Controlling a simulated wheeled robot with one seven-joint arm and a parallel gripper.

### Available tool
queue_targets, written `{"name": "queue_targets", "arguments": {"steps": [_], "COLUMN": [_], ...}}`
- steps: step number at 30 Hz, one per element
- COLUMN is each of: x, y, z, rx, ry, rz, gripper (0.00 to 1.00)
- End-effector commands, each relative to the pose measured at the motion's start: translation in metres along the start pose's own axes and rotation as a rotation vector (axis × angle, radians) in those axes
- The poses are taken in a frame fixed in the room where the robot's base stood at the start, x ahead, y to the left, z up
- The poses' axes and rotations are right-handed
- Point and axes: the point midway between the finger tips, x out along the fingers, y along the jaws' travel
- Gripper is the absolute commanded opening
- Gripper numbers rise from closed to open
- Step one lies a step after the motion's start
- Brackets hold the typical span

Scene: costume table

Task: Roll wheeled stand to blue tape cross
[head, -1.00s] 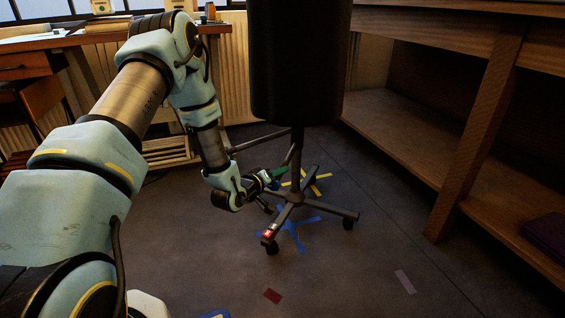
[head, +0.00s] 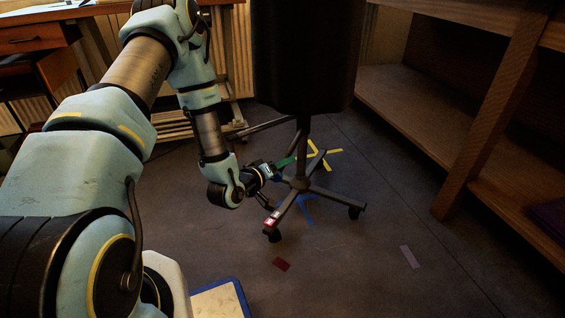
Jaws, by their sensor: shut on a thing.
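The wheeled stand (head: 303,145) is a dark pole with a large black body above, cut off by the top edge. Its base of several legs on casters stands upright on the floor. The blue tape cross (head: 309,211) lies under the near side of the base, partly hidden by the legs; the hub appears slightly beyond it. My gripper (head: 277,172) is low at the left of the pole, shut on the stand near a green part (head: 286,161). The exact grip point is too small to tell.
A yellow tape cross (head: 325,154) lies behind the base. Red tape (head: 281,264) and pale tape (head: 410,257) mark the nearer floor. A wooden shelf unit (head: 480,125) stands at right, a desk (head: 40,38) at back left. A blue-edged board (head: 222,300) is at the bottom.

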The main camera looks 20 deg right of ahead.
Motion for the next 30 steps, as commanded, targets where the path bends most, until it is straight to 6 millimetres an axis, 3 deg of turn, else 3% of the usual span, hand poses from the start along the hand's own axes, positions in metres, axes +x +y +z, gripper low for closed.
{"name": "queue_targets", "arguments": {"steps": [1,6,16,30], "x": [-0.002,-0.002,-0.006,-0.089], "y": [0.001,0.001,0.0,0.001], "z": [0.009,0.005,0.001,0.002], "rx": [-0.009,-0.007,-0.005,-0.009], "ry": [-0.018,-0.011,-0.003,-0.006], "rz": [0.001,0.0,-0.003,-0.004], "gripper": [0.39,0.57,0.57,0.57]}}
